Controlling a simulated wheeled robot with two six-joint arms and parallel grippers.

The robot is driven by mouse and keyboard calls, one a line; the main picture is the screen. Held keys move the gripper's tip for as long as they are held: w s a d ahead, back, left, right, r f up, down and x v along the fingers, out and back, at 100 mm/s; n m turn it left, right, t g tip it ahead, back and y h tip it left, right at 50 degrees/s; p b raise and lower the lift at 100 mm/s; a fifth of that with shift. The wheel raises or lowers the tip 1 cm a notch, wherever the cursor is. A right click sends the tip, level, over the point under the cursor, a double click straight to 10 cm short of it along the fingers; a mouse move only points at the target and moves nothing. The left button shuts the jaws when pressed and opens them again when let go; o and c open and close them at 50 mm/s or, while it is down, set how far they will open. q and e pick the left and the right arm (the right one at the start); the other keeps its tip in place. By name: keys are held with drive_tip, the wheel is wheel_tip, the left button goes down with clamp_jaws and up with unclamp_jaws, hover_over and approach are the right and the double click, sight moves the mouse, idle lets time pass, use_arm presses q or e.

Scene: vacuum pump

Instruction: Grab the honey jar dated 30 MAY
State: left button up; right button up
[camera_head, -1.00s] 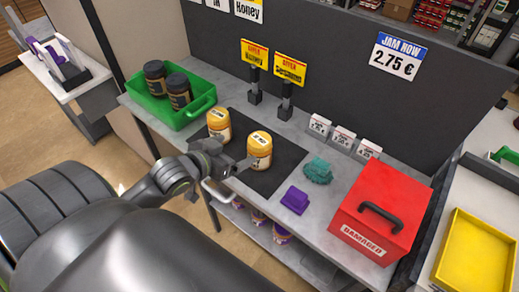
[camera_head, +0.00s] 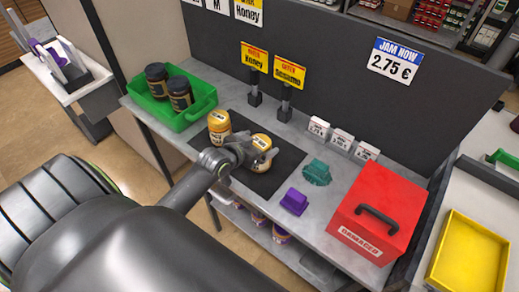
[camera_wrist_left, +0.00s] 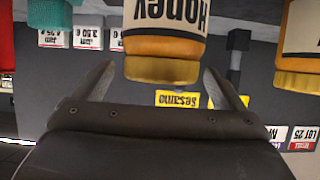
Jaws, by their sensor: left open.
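Two honey jars with yellow lids stand on the dark mat (camera_head: 284,172). The right jar (camera_head: 262,142) has my left gripper (camera_head: 253,154) at its near side. The left jar (camera_head: 219,122) stands just beside it, apart from the gripper. In the left wrist view, which is upside down, the right jar (camera_wrist_left: 165,35) shows its "Honey" label between the two spread fingers of my left gripper (camera_wrist_left: 162,85). The other jar (camera_wrist_left: 305,40) is at the right edge there. The dates on the lids are too small to read. My right gripper is out of view.
A green tray (camera_head: 193,117) with two dark jars stands at the left. A teal item (camera_head: 317,172), a purple item (camera_head: 294,201) and a red "Damaged" box (camera_head: 378,212) are to the right. Price signs and a grey panel stand behind.

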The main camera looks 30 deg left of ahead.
use_arm(q)
drive_tip(key=shift+x, duration=1.55)
drive_tip(key=shift+f, duration=0.1)
